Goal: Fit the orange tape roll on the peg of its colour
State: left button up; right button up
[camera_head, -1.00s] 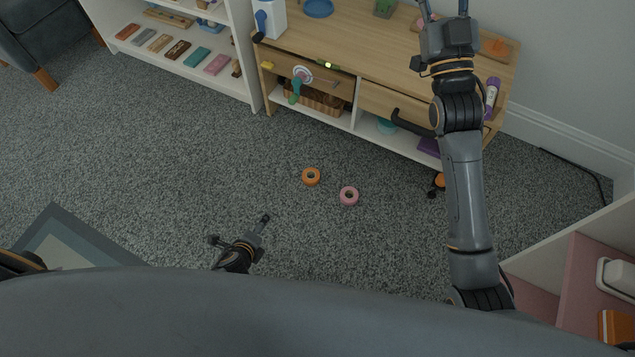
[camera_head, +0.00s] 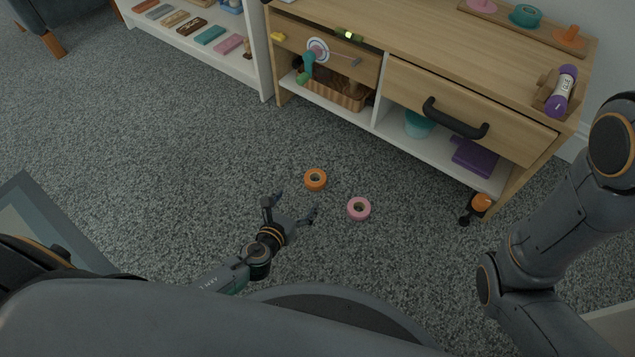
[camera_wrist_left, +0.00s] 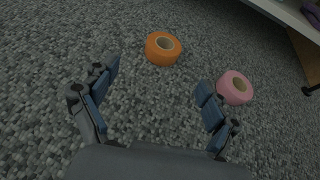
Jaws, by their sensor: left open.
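The orange tape roll (camera_head: 316,187) lies flat on the grey carpet. It also shows in the left wrist view (camera_wrist_left: 155,58), just beyond the fingertips. My left gripper (camera_head: 296,205) is open and empty, low over the carpet, on the near side of the orange roll and apart from it; its spread fingers show in the left wrist view (camera_wrist_left: 158,80). The orange peg (camera_head: 570,35) stands at the right end of a wooden peg board (camera_head: 545,33) on the tabletop, and no roll is seen on it. My right gripper is out of the picture.
A pink tape roll (camera_head: 359,216) lies on the carpet, right of the orange one. A teal piece (camera_head: 525,16) sits on the peg board. A purple yarn skein (camera_head: 562,90) lies at the table's right end. The wooden table (camera_head: 440,55) has a castor near the front right.

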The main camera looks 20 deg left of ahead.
pick_arm(q)
jog(key=b, duration=0.3)
send_near(317, 175)
jog(key=shift+w+a+f, duration=0.1)
jog(key=shift+w+f, duration=0.2)
jog(key=shift+w, duration=0.25)
jog(key=shift+w+a+f, duration=0.1)
jog(key=shift+w+f, duration=0.15)
jog(key=shift+w, duration=0.3)
jog(key=b+x, duration=0.2)
jog(key=x, duration=0.1)
jog(key=b+x, duration=0.1)
jog(key=x, duration=0.1)
jog(key=shift+w+d, duration=0.1)
jog(key=shift+d, duration=0.25)
jog(key=shift+r, duration=0.1)
jog(key=c, duration=1.3)
